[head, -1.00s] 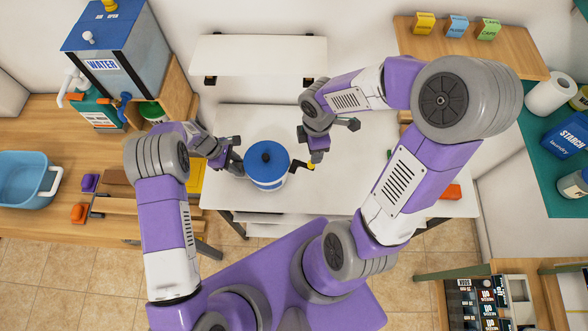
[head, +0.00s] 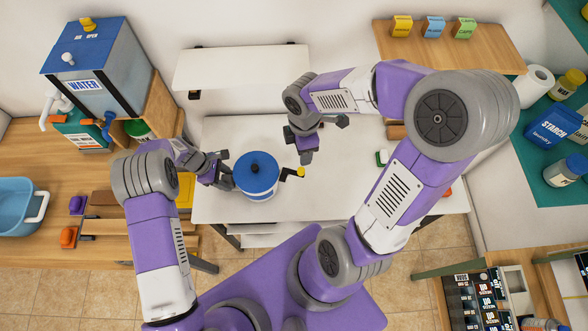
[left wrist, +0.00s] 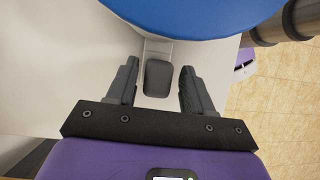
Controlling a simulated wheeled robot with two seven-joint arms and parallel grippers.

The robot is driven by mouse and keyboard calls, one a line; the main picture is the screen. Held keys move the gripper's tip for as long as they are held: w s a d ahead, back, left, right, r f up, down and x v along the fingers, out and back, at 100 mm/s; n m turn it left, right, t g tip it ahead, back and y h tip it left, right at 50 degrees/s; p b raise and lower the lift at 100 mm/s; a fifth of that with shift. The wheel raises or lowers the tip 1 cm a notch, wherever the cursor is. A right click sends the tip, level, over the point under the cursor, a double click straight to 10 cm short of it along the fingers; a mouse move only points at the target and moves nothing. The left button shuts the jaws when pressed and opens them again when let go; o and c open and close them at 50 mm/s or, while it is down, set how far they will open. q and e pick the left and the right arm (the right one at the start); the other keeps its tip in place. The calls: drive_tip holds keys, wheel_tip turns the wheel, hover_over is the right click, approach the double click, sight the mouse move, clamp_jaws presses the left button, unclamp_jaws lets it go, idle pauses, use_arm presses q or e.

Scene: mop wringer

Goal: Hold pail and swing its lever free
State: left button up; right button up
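The white pail with a blue band (head: 257,190) and domed blue lid stands upright on the white table. Its black lever sticks out to the right, ending in a yellow knob (head: 300,171). My left gripper (head: 228,173) is at the pail's left side. In the left wrist view its fingers (left wrist: 160,88) stand apart on either side of a dark grey grip (left wrist: 157,78) on the pail, with gaps on both sides. The lid's blue edge (left wrist: 200,12) shows above. My right gripper (head: 305,158) points down just behind the yellow knob, apart from it; its finger opening is hidden.
A white shelf (head: 240,66) hangs behind the table (head: 225,130). A wooden bench with a blue basin (head: 18,195) and water tank (head: 105,70) is at left. Small green and red items lie right of the pail, partly behind my right arm. Table front is clear.

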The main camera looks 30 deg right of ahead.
use_arm(q)
drive_tip(key=shift+o, duration=0.8)
drive_tip(key=shift+w, duration=0.1)
drive_tip(key=shift+r, duration=0.15)
drive_tip(key=shift+w+r, duration=0.1)
drive_tip(key=shift+r, duration=0.15)
drive_tip(key=v, duration=1.1)
drive_tip(key=shift+a+r, duration=0.15)
drive_tip(key=shift+r, duration=0.05)
